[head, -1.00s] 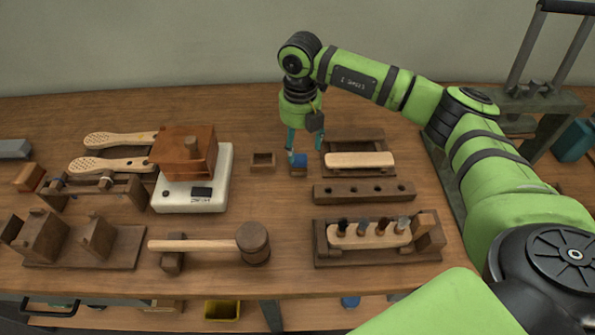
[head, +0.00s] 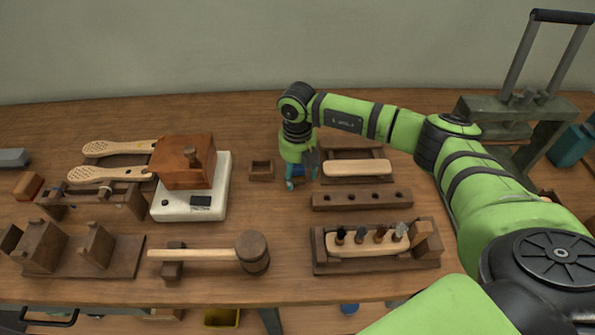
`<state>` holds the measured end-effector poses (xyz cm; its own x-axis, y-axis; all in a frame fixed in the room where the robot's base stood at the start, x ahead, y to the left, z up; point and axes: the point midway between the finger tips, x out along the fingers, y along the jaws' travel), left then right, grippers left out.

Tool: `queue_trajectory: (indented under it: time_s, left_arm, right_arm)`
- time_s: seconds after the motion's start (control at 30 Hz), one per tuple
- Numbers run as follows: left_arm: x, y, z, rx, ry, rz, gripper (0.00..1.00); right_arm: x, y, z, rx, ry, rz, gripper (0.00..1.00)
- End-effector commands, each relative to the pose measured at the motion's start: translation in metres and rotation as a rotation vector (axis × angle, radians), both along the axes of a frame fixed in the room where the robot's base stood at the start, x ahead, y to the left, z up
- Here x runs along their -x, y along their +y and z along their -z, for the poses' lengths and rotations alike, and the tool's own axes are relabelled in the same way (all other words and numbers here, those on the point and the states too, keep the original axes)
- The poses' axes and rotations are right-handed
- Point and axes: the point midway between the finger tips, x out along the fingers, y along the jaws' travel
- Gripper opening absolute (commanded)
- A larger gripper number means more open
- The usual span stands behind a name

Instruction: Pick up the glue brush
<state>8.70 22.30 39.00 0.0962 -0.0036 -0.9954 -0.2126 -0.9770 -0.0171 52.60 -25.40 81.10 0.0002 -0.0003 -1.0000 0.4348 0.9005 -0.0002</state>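My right gripper (head: 301,180) points down at the middle of the bench. Its two teal fingers are apart, on either side of a small blue object (head: 298,170) just right of the small open wooden box. The gripper and its fingers hide most of the blue object. I cannot tell whether the fingers touch it. I cannot make out a glue brush clearly; it may be this blue object or stand in it. My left gripper is not in view.
Right of the gripper are a tray with a pale brush block (head: 358,167) and a dark bar with holes (head: 362,199). A rack of handled tools (head: 375,246) and a mallet (head: 253,252) lie in front. A white scale (head: 190,205) carries a wooden box (head: 183,160).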

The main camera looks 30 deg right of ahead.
Motion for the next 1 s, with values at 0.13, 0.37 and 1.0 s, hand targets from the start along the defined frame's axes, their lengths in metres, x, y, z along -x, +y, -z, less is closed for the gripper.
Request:
queue_trajectory:
  time_s: [0.13, 0.37, 1.0]
  left_arm:
    - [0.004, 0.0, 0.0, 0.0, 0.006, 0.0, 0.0]
    - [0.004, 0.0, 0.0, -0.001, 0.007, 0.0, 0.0]
    - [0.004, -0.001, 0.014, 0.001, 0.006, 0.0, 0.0]
  right_arm:
    - [0.0, 0.0, 0.0, 0.0, 0.0, 0.0, 0.05]
    - [0.0, 0.0, -0.001, -0.001, 0.0, 0.0, 0.04]
    - [0.017, -0.007, -0.05, 0.0, -0.002, -0.001, 0.04]
